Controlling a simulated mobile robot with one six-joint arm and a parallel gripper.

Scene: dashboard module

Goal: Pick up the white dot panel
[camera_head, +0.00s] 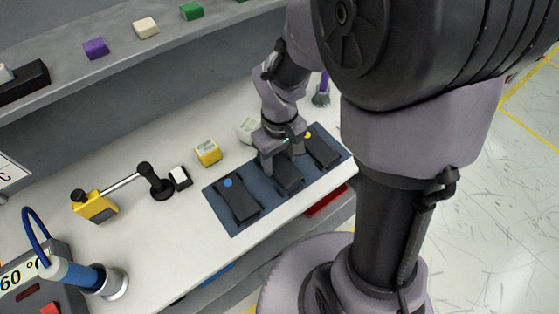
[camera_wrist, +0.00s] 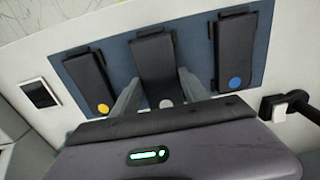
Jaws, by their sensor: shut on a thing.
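The white dot panel (camera_wrist: 155,62) is a dark slab with a white dot, in the middle of three panels in the wrist view. In the head view the middle panel (camera_head: 290,180) is partly hidden under my gripper (camera_head: 282,163). In the wrist view the fingers of my gripper (camera_wrist: 158,84) lie along both long sides of the white dot panel, shut on it. It seems to be at the blue mat (camera_head: 225,215); I cannot tell whether it is lifted. The mat also shows in the wrist view (camera_wrist: 197,42).
The blue dot panel (camera_head: 240,199) and the yellow dot panel (camera_head: 324,150) lie on either side on the mat. A yellow block (camera_head: 207,153), a white-topped block (camera_head: 180,177) and a yellow device with a rod (camera_head: 95,207) stand left on the white bench. A shelf (camera_head: 60,67) runs behind.

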